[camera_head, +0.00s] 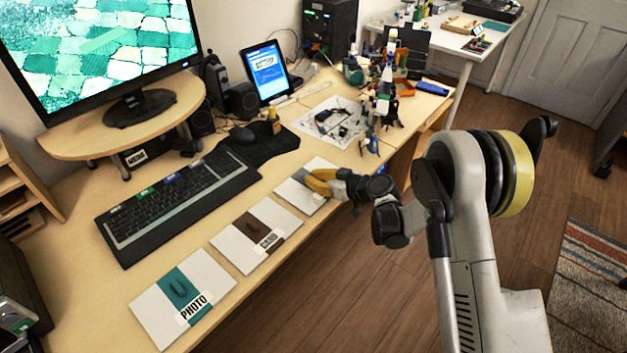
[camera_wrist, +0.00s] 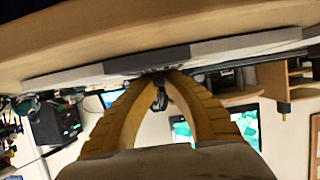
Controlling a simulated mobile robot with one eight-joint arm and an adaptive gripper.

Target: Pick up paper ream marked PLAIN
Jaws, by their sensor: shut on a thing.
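A white paper ream with a grey band (camera_head: 295,197) lies at the desk's front edge, right of the other two reams. Its label cannot be read, as my gripper covers part of it. My gripper (camera_head: 318,182) has yellow fingers and is shut on this ream at its banded middle. In the wrist view, the picture is upside down. The yellow fingers (camera_wrist: 162,78) meet at the ream's grey band (camera_wrist: 150,60), with a small dark loop between them. I cannot tell whether the ream is lifted off the desk.
A ream marked CARD (camera_head: 240,250) and a ream marked PHOTO (camera_head: 165,309) lie to the left along the front edge. A keyboard (camera_head: 180,205) and mouse mat (camera_head: 258,150) lie behind. A paper sheet with parts (camera_head: 335,120) and bottles stand beyond.

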